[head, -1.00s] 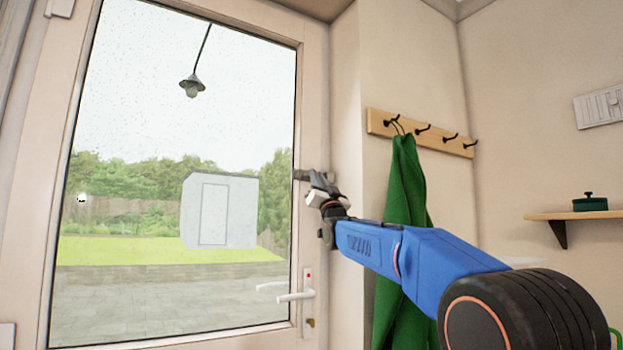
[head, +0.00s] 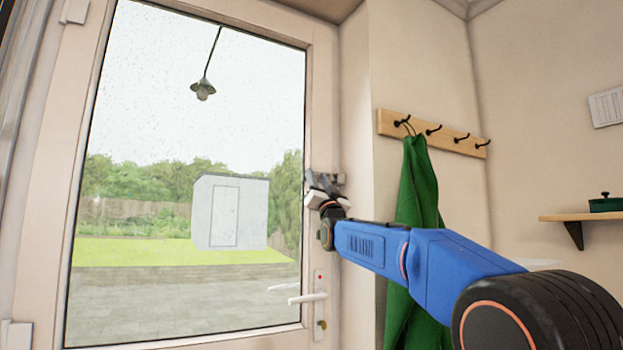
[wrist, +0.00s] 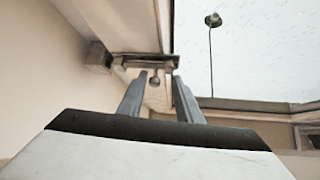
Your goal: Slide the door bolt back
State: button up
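The door bolt (wrist: 150,61) is a dark metal bar mounted across the door's edge. In the wrist view a small round knob (wrist: 155,82) hangs below it. A block-like keeper (wrist: 98,58) sits at its left end on the frame side. I cannot tell how far the bar reaches into the keeper. My gripper (wrist: 158,78) is open, with its two fingers on either side of the knob in that view. Contact is not clear. In the head view my gripper (head: 318,186) covers much of the bolt, and only its right end (head: 339,179) shows clearly.
The glazed door (head: 55,200) has a white lever handle (head: 307,298) below the bolt. A green coat (head: 417,195) hangs from a hook rail (head: 440,134) right of the door, behind my arm. A shelf (head: 580,218) with a dark pot (head: 605,203) is further right.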

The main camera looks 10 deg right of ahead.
jog(key=v, duration=1.7)
jog(key=shift+s, duration=0.25)
jog(key=shift+f, duration=0.1)
jog(key=s+d+f+g+h, duration=0.1)
jog(key=s+f+g, duration=0.35)
jog(key=f, duration=0.55)
jog(key=s+d+f+n+g, duration=0.1)
jog(key=s+d+f+g, duration=0.15)
jog(key=s+f, duration=0.45)
jog(key=s+d+f+g+h, duration=0.1)
jog(key=s+f+g, duration=0.3)
jog(key=f, duration=0.8)
jog(key=s+d+f+g, duration=0.2)
jog(key=s+f+g, duration=0.3)
jog(key=s+f, duration=0.7)
jog(key=s+d+f+g+h, duration=0.1)
jog(key=s+f+g, duration=0.4)
jog(key=s+f, duration=0.8)
jog(key=shift+s+d+f+n+g, duration=0.35)
jog(key=shift+s+d, duration=0.2)
jog(key=shift+s, duration=0.65)
jog(key=shift+r, duration=0.15)
